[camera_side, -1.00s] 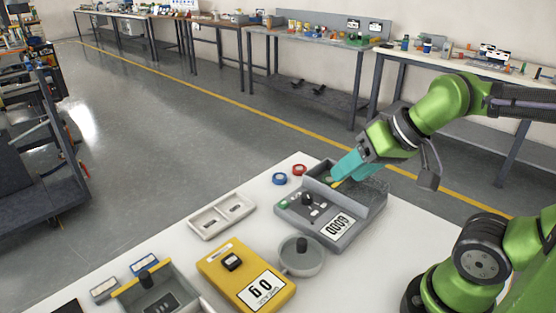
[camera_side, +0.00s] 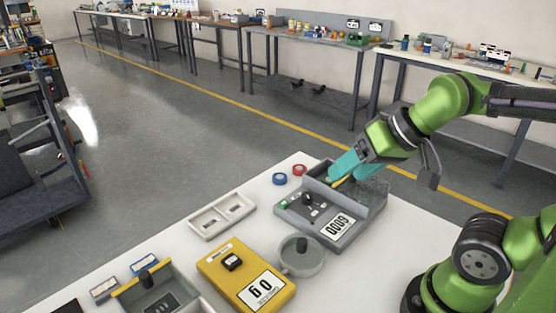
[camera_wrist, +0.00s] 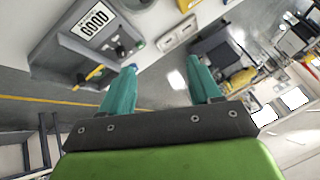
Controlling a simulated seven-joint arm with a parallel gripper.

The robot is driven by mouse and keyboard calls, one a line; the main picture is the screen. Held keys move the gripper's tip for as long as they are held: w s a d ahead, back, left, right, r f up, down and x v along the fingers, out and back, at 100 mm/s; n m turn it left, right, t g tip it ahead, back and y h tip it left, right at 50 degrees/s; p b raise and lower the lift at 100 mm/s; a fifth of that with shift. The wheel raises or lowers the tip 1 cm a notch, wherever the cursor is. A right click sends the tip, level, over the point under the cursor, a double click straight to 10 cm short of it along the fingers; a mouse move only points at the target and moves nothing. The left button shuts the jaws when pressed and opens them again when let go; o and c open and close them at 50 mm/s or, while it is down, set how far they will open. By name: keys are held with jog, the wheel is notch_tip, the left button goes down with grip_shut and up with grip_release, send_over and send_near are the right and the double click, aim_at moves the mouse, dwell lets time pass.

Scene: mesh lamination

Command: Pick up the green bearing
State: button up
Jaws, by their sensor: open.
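My gripper (camera_side: 340,170) is over the back of a grey device with a numeric display (camera_side: 315,213). Its two teal fingers are spread with nothing between them, as the wrist view (camera_wrist: 162,65) shows. A small green round spot (camera_side: 283,204) shows on the device's left corner; I cannot tell whether it is the green bearing or a button. No other green ring is clear. A blue ring (camera_side: 279,179) and a red ring (camera_side: 299,170) lie on the table left of the device, apart from the fingers. The fingers may hide part of the device's trough.
A yellow scale (camera_side: 240,268), a round grey dish (camera_side: 315,262) and a white two-part tray (camera_side: 207,229) stand on the white table. A grey open box (camera_side: 190,292) is at the front left. The device's raised walls are close under the fingers.

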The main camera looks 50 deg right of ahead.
jog(key=w+d+f+n+g+h, duration=0.15)
jog(key=w+d+g, duration=0.25)
jog(key=w+d, duration=0.6)
jog(key=w+d+f+n+g+h, duration=0.1)
jog(key=w+d+f+g, duration=0.2)
jog(key=w+d, duration=0.75)
jog(key=shift+m+y, duration=0.25)
jog(key=f, duration=0.3)
jog(key=s+f, duration=0.1)
jog(key=f, duration=0.3)
jog(key=s+d+f, duration=0.1)
jog(key=f, duration=0.3)
jog(key=shift+f, duration=0.15)
jog(key=f, duration=0.4)
jog(key=shift+s+a, duration=0.25)
jog(key=shift+f, duration=0.7)
jog(key=shift+r, duration=0.15)
jog(key=c, duration=1)
